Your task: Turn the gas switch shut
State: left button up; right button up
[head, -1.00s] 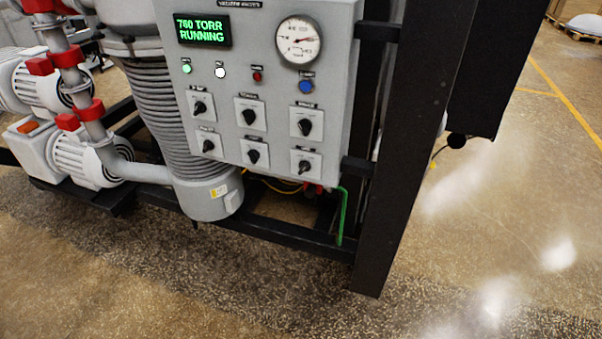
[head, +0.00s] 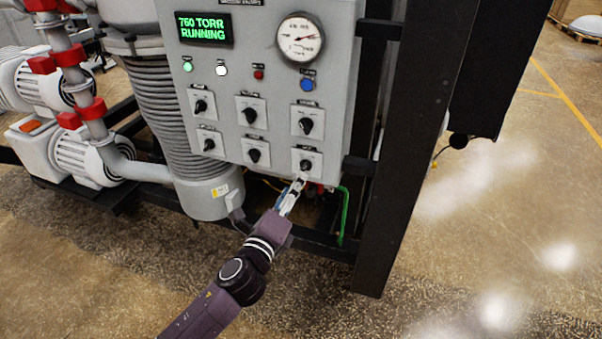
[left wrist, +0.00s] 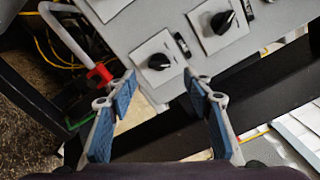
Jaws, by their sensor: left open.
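The switch panel (head: 232,135) is a grey box with two rows of black rotary switches on white plates. Their labels are too small to read, so I cannot tell by name which is the gas switch. My left gripper (head: 299,180) is just below the bottom right switch (head: 306,165), with its fingers pointing up at it. In the left wrist view, my left gripper (left wrist: 161,82) is open and empty, its blue-padded fingers apart. That switch (left wrist: 159,62) shows between and beyond the fingertips, with no visible contact. My right gripper is not in view.
Another switch (left wrist: 222,20) sits close by in the wrist view. A display (head: 203,28) reads 760 TORR RUNNING, beside a round gauge (head: 300,38). A black post (head: 400,150) stands right of the panel. A red fitting (left wrist: 100,74) is near the left finger. Open floor lies right.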

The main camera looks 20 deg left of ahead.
aim_at(303, 170)
pick_arm(q)
jog(key=w+p, duration=0.1)
jog(key=w, duration=0.5)
jog(key=shift+w+d, duration=0.15)
jog(key=shift+w, duration=0.15)
jog(key=shift+f, duration=0.1)
jog(key=c, duration=1.1)
